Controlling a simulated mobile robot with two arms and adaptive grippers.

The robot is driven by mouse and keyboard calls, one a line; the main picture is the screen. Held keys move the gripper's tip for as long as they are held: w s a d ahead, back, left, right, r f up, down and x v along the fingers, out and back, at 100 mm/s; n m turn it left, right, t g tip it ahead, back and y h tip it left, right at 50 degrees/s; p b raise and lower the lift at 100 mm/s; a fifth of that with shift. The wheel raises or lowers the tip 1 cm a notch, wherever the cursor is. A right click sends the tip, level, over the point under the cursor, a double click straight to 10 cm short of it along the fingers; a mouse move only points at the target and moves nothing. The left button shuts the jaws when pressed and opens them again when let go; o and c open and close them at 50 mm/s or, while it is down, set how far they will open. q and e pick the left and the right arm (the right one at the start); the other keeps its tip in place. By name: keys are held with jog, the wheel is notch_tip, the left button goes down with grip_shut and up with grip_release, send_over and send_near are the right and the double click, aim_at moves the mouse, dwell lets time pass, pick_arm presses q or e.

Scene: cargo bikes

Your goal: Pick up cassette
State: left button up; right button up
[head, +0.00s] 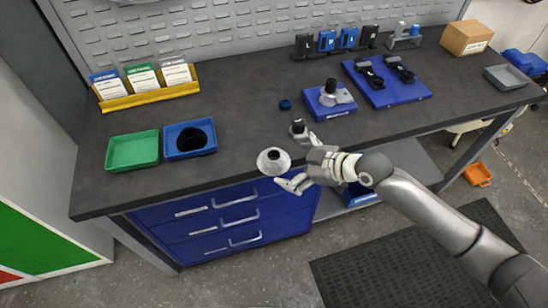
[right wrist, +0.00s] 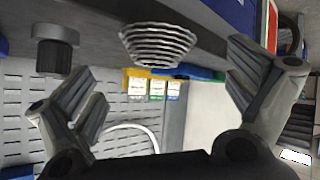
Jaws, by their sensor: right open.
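The cassette (head: 273,161), a silvery cone of stacked toothed rings, sits at the front edge of the dark workbench, left of my right gripper. My right gripper (head: 298,162) is open, its fingers pointing toward the cassette. In the right wrist view, which looks upside down, the cassette (right wrist: 158,45) shows between and beyond the two spread fingers (right wrist: 167,76), with nothing held. I cannot tell the exact gap. My left gripper is not in view.
A small dark cylindrical part (head: 298,128) stands close beside the upper finger. A blue holder (head: 330,104) with a metal part is behind it. Green (head: 132,150) and blue (head: 190,139) trays are at the left. Blue drawers (head: 228,222) lie under the bench edge.

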aim_at(281, 162)
jog(key=p+x, duration=0.1)
jog(key=x, duration=0.3)
jog(key=shift+r, duration=0.1)
jog(key=shift+w+a+f+p, duration=0.2)
jog(key=shift+a+f+p, duration=0.1)
jog(key=shift+a+f, duration=0.1)
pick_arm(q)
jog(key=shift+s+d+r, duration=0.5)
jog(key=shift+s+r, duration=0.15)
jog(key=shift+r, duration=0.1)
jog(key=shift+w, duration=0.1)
